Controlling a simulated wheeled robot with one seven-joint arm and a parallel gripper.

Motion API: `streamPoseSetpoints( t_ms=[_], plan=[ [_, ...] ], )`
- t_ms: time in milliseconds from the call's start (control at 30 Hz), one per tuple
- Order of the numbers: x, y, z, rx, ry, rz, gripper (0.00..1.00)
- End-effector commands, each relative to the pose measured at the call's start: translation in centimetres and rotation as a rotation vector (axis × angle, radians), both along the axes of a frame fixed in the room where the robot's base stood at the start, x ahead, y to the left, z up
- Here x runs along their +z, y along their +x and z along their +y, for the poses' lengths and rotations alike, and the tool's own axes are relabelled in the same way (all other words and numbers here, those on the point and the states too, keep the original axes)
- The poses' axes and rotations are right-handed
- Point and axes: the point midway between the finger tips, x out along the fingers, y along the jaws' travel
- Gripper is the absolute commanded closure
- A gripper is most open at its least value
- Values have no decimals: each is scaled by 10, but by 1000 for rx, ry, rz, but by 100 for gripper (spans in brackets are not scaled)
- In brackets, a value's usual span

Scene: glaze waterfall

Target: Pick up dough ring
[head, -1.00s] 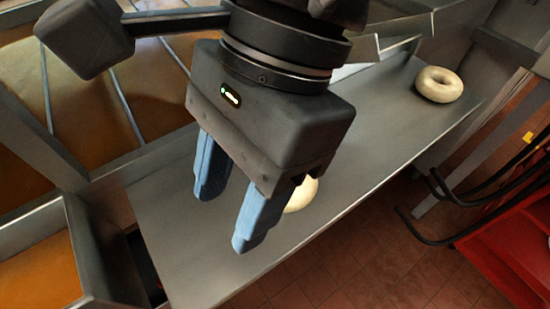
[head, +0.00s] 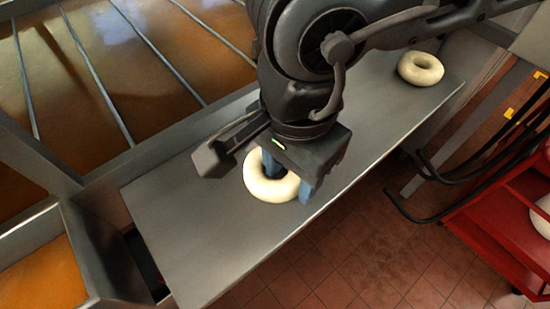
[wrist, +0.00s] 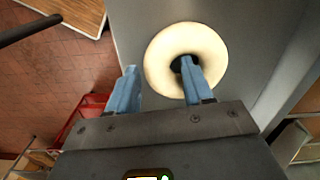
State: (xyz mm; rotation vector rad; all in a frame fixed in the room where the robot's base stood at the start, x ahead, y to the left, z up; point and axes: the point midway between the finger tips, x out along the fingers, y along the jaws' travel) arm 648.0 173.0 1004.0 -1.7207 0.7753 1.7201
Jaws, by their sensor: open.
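A pale dough ring (head: 258,184) lies flat on the grey metal shelf (head: 190,225) under my gripper in the head view. My gripper (head: 289,183) points down at it with its blue fingers apart. One finger is over or in the ring's hole and the other is outside its right side. In the wrist view the ring (wrist: 160,62) shows with one finger of my gripper (wrist: 158,85) at its hole and the other beyond its left edge. Nothing is held. How deep the fingers reach cannot be told. A second dough ring (head: 420,68) lies at the shelf's far right end.
An orange-brown glaze vat with metal bars (head: 110,75) lies along the left behind a metal edge. A red cart (head: 505,225) and black curved handles (head: 425,200) stand right, above the tiled floor (head: 340,250). The shelf's near left part is clear.

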Motion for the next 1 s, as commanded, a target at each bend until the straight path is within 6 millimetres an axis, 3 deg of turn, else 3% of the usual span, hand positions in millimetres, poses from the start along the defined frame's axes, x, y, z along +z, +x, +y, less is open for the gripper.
streamPoseSetpoints(
  t_ms=[333,767,1000],
  plan=[
    [-9,0,0,1,1,-1,49],
    [-9,0,0,0,1,0,90],
    [-8,0,0,0,1,-1,91]
  ],
)
